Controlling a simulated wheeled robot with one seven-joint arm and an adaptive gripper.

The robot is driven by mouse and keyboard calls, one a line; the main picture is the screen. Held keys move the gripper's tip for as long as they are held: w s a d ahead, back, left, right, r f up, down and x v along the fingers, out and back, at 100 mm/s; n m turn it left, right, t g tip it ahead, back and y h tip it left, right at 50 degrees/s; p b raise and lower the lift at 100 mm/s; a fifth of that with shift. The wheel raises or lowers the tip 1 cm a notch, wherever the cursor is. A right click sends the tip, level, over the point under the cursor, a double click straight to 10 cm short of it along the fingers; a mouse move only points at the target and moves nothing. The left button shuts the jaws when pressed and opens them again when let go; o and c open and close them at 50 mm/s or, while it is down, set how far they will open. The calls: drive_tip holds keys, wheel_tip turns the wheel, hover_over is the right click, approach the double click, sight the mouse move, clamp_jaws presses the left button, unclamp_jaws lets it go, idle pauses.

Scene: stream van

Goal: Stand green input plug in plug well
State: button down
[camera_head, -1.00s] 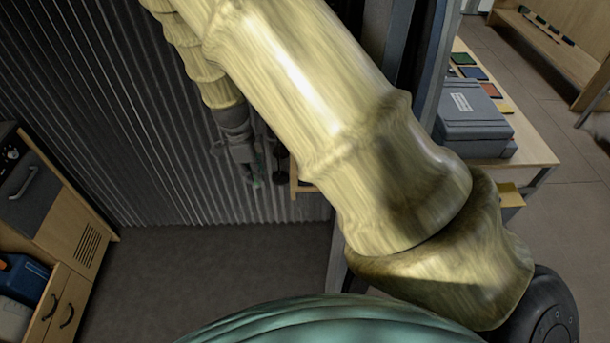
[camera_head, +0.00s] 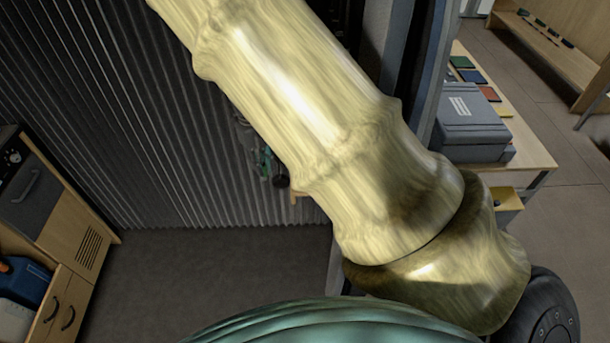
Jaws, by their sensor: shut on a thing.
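My gripper is not visible; my own large pale arm crosses the picture and covers the place where it was seen earlier. A small greenish thing (camera_head: 265,163) shows beside the arm's left edge, in front of the ribbed wall. It is too small to tell whether it is the green input plug. I cannot make out the plug well in this view.
A ribbed dark wall (camera_head: 130,150) stands behind my arm. A wooden cabinet (camera_head: 55,230) with a blue container (camera_head: 25,282) is at left. At right, a grey case (camera_head: 472,128) sits on a table (camera_head: 535,155). The floor (camera_head: 210,270) between is clear.

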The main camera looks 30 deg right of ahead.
drive_tip(key=s+d+f+b, duration=0.1)
drive_tip(key=s+d+b, duration=0.1)
drive_tip(key=d+b, duration=0.1)
drive_tip(key=s+d+f+b, duration=0.1)
drive_tip(key=s+d+b, duration=0.1)
drive_tip(key=d+b, duration=0.1)
drive_tip(key=s+d+f+b, duration=0.1)
drive_tip(key=s+d+b, duration=0.1)
drive_tip(key=d+b, duration=0.2)
drive_tip(key=shift+s+d+f, duration=0.15)
drive_tip(key=shift+d+f, duration=0.1)
drive_tip(key=shift+f, duration=0.05)
idle(0.4)
drive_tip(key=c, duration=1.3)
unclamp_jaws()
drive_tip(key=shift+f, duration=0.1)
drive_tip(key=shift+c, duration=0.2)
wheel_tip(320, 180, up, 12)
drive_tip(key=w+b, duration=0.1)
drive_tip(key=shift+w, duration=0.2)
